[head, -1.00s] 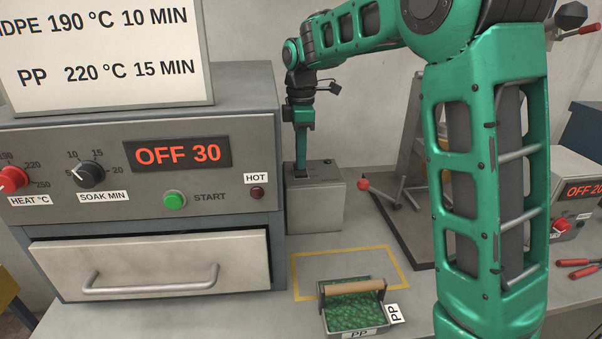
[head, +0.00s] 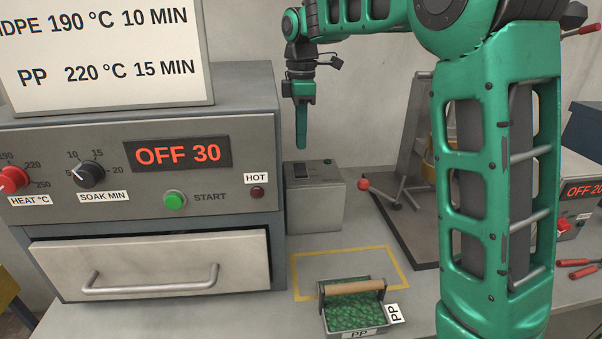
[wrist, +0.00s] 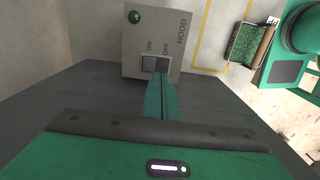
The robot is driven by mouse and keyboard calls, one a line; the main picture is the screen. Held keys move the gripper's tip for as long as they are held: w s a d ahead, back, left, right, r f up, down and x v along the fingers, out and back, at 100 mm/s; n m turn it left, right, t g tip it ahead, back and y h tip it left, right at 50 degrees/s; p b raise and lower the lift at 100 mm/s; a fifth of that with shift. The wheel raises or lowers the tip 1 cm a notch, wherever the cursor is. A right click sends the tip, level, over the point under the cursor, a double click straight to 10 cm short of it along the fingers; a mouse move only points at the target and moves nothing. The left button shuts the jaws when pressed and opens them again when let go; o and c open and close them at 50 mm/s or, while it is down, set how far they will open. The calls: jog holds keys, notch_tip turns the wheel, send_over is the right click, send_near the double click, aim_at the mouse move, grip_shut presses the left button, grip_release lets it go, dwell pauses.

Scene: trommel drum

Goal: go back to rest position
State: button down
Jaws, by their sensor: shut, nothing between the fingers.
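My gripper (head: 301,147) hangs in the air above the grey hood switch box (head: 315,208) in the head view, with a small gap between its tips and the box top. Its fingers point down, are shut together and hold nothing. In the wrist view the closed fingers (wrist: 161,112) point toward the box (wrist: 132,45), which bears the label HOOD and a rocker switch (wrist: 155,64) marked with ON and what looks like OFF. A green lamp (wrist: 134,17) sits on the box top.
The oven (head: 60,222) with its closed drawer stands left of the box. A PP tray of green granules (head: 358,316) lies in front by a yellow outline (head: 397,265). A stand with a red-knobbed lever (head: 363,184) is to the right.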

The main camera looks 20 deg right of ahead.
dwell(0.3)
jog(key=s+d+f+m, duration=0.3)
jog(key=s+d+m, duration=0.7)
jog(key=s+d, duration=0.45)
jog(key=s+d+f+m, duration=0.1)
jog(key=s+f+m, duration=0.2)
jog(key=s, duration=0.5)
jog(key=s+d+f+m, duration=0.1)
jog(key=s+f+m, duration=0.2)
jog(key=s+m, duration=0.2)
jog(key=s+d+f+m, duration=0.1)
jog(key=s+f+m, duration=0.3)
jog(key=s, duration=0.6)
jog(key=shift+s+d, duration=0.15)
jog(key=shift+s, duration=0.25)
